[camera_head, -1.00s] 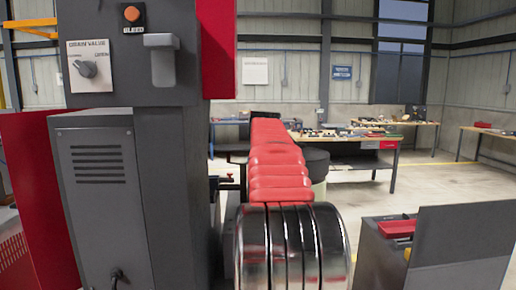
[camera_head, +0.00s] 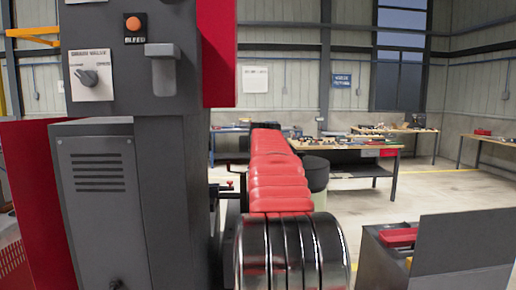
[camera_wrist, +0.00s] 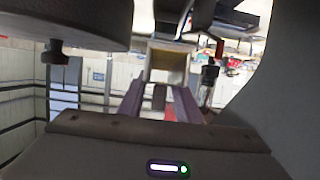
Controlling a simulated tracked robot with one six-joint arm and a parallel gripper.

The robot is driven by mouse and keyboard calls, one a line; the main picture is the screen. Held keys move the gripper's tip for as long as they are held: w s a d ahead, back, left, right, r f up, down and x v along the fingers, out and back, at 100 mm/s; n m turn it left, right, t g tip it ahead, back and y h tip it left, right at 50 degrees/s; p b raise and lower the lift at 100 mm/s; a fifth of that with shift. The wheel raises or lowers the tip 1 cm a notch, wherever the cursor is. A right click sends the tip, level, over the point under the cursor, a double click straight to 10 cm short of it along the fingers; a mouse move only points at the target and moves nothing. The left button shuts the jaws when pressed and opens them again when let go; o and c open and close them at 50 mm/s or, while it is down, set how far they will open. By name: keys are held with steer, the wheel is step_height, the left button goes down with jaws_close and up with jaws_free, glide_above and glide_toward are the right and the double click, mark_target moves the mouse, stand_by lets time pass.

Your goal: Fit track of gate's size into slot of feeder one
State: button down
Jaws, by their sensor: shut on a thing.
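In the wrist view my gripper (camera_wrist: 160,88) reaches away from its dark body, with two purple-grey fingers close together. A pale, box-shaped piece (camera_wrist: 168,60) with an open-looking middle sits at the fingertips. I take it to be the track, held end-on; its far part and its size are hidden or too small to read. A dark rounded body (camera_wrist: 70,22) hangs at upper left, and a large grey curved surface (camera_wrist: 285,95) fills the right edge; I cannot tell which belongs to feeder one. No gate or slot is clearly visible. My gripper does not clearly show in the head view.
In the head view a tall grey cabinet (camera_head: 165,200) with a valve knob (camera_head: 88,78) and an orange button (camera_head: 133,23) stands close at left. A low grey bin (camera_head: 385,258) with a red tray (camera_head: 398,237) is at right. Workbenches (camera_head: 350,158) stand behind; open floor lies between.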

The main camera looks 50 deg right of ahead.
steer(key=shift+g+y, duration=0.5)
steer(key=shift+y, duration=0.1)
steer(key=shift+f, duration=3.3)
steer(key=shift+f, duration=1.4)
steer(key=c, duration=1.6)
jaws_free()
steer(key=o, duration=0.4)
steer(key=shift+f, duration=0.15)
steer(key=shift+s, duration=0.1)
steer(key=v, duration=1.3)
steer(key=shift+a+r, duration=0.1)
steer(key=shift+r, duration=0.2)
steer(key=shift+s+a+r, duration=0.1)
steer(key=shift+s+a, duration=0.05)
steer(key=shift+a, duration=0.1)
